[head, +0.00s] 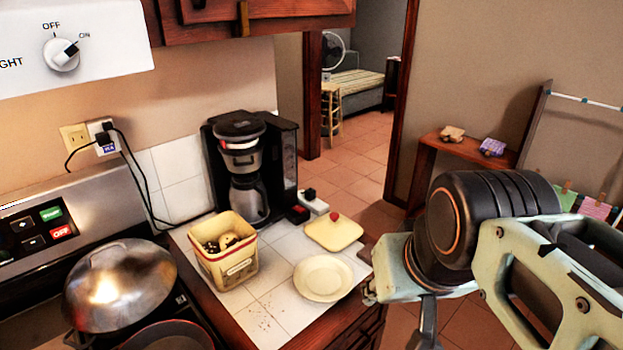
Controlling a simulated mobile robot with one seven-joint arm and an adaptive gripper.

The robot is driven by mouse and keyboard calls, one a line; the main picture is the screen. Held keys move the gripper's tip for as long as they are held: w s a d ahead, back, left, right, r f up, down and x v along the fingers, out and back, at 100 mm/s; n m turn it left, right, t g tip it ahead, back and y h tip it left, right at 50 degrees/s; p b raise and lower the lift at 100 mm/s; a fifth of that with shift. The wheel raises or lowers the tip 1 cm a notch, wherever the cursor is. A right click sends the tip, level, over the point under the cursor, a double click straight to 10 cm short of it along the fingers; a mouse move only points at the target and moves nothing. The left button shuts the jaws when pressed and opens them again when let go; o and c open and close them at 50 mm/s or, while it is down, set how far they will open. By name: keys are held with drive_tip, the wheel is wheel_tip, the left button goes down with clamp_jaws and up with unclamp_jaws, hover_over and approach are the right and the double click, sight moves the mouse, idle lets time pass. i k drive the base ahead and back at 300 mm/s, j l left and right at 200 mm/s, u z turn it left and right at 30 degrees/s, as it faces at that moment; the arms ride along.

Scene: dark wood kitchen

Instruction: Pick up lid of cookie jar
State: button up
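The cookie jar (228,266) is a square cream container with red trim. It stands open on the white tiled counter, with dark and pale cookies showing inside. Its lid (334,232) is a pale yellow square with a red knob, lying flat, knob up, on the counter to the right of the jar and behind the plate. My arm comes in from the right. Its end is at the counter's right edge, to the right of the lid and apart from it. My gripper's fingers are mostly hidden by the arm or out of frame, so their state is unclear.
A cream plate (323,278) lies just in front of the lid. A lidded metal pan (121,284) sits on the stove at left. Tiled floor is open beyond the counter.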

sight(334, 231)
drive_tip(key=k+j+u, duration=0.1)
drive_tip(key=k+u, duration=0.35)
drive_tip(key=l+u, duration=0.1)
drive_tip(key=u, duration=0.35)
drive_tip(key=l+u, duration=0.15)
drive_tip(key=u, duration=0.25)
drive_tip(key=i+l, duration=0.1)
drive_tip(key=l, duration=0.3)
drive_tip(key=i+l, duration=0.1)
drive_tip(key=l, duration=0.3)
drive_tip(key=i+l, duration=0.1)
drive_tip(key=l, duration=0.3)
drive_tip(key=i+l, duration=0.1)
drive_tip(key=l, duration=0.25)
